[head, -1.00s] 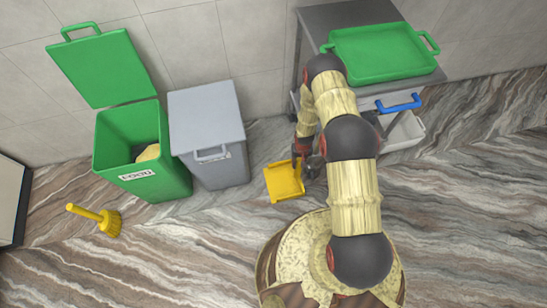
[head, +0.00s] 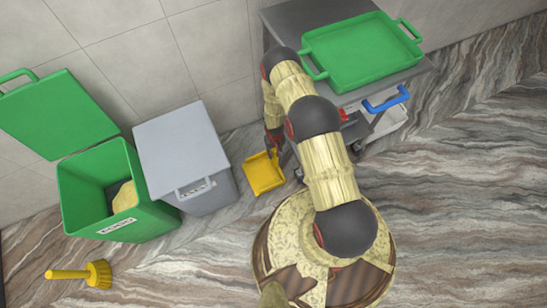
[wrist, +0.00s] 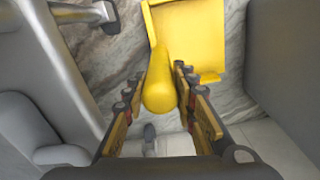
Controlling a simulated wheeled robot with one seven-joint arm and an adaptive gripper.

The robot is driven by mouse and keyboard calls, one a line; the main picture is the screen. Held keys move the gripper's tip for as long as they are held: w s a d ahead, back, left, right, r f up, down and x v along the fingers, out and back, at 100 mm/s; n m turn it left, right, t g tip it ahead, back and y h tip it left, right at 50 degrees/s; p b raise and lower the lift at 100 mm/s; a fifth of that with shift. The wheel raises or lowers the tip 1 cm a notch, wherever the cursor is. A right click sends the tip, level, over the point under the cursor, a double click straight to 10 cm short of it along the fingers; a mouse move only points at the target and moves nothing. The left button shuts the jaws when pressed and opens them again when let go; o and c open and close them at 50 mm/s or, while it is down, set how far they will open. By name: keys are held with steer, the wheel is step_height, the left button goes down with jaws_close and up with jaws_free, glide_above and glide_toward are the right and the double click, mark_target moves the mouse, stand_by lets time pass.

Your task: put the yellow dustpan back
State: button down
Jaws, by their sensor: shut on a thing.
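The yellow dustpan (head: 264,174) is right of the grey bin, beside the left side of the cart, in the head view. In the wrist view its flat pan (wrist: 190,38) lies at the top and its round handle runs between the two fingers. My gripper (wrist: 163,85) is shut on that handle. In the head view my gripper (head: 272,148) is small and partly hidden by my arm. I cannot tell how high the pan is above the floor.
A closed grey bin (head: 180,150) and an open green bin (head: 150,216) stand along the wall. A yellow brush (head: 80,273) lies on the floor at the left. The grey cart (head: 285,22) carries a green tray (head: 360,50). The floor at right is clear.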

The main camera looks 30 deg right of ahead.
steer(key=shift+f+b, duration=0.75)
steer(key=shift+f, duration=1.2)
steer(key=c, duration=1.5)
jaws_free()
steer(key=shift+o, duration=0.4)
